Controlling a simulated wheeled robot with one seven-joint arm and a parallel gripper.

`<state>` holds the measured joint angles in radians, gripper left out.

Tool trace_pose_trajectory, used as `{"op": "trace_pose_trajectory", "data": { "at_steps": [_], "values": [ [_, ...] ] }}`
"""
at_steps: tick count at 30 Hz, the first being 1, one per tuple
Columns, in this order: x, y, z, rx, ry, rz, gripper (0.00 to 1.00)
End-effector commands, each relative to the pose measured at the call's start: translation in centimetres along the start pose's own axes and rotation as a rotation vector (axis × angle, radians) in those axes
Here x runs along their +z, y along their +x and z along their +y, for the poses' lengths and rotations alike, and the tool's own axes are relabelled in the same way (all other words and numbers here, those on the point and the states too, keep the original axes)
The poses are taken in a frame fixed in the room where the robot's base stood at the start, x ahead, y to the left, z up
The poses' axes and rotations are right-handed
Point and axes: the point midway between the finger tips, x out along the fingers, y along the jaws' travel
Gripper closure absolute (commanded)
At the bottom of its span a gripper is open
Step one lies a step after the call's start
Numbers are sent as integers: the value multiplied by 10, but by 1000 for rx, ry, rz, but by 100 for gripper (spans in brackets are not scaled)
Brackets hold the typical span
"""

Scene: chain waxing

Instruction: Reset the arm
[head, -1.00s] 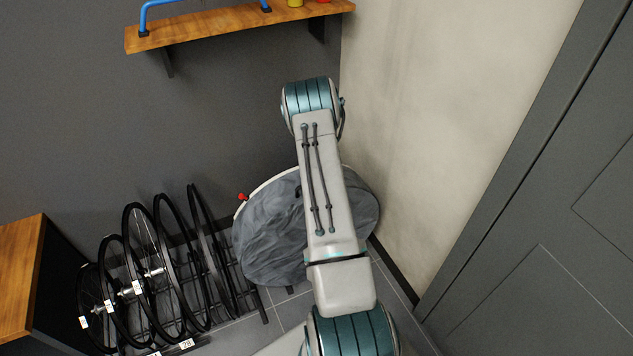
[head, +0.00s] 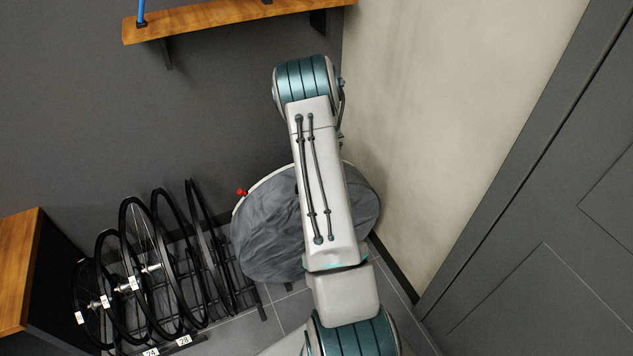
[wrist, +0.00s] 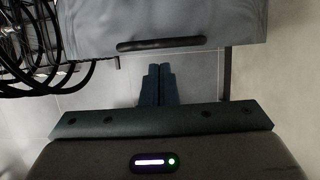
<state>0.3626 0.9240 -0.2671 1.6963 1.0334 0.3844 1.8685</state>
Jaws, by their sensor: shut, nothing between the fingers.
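My gripper (wrist: 159,84) shows in the wrist view, with its two fingers together, shut and empty. It points toward the tiled floor just in front of a grey cloth-covered bin (wrist: 190,22) with a dark handle (wrist: 160,44). No contact between the fingers and the bin can be made out. In the head view my arm rises up the middle, in front of the grey bin (head: 262,232). My gripper is hidden there behind the arm.
A rack of several bicycle wheels (head: 150,265) stands left of the bin. A wooden-topped cabinet (head: 18,265) is at the left edge. A wooden shelf (head: 220,16) hangs on the dark wall above. A pale wall (head: 430,120) and a grey door (head: 545,215) stand at right.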

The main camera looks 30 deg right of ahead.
Motion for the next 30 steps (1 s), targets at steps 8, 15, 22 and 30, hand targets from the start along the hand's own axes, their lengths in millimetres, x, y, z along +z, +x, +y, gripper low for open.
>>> {"op": "trace_pose_trajectory", "data": {
  "at_steps": [8,15,22,30],
  "values": [
    [36,-29,0,0,0,2,100],
    [43,-36,2,2,0,5,100],
    [47,-55,16,22,-91,-1,100],
    [49,-145,87,114,-602,-43,100]
  ]
}}
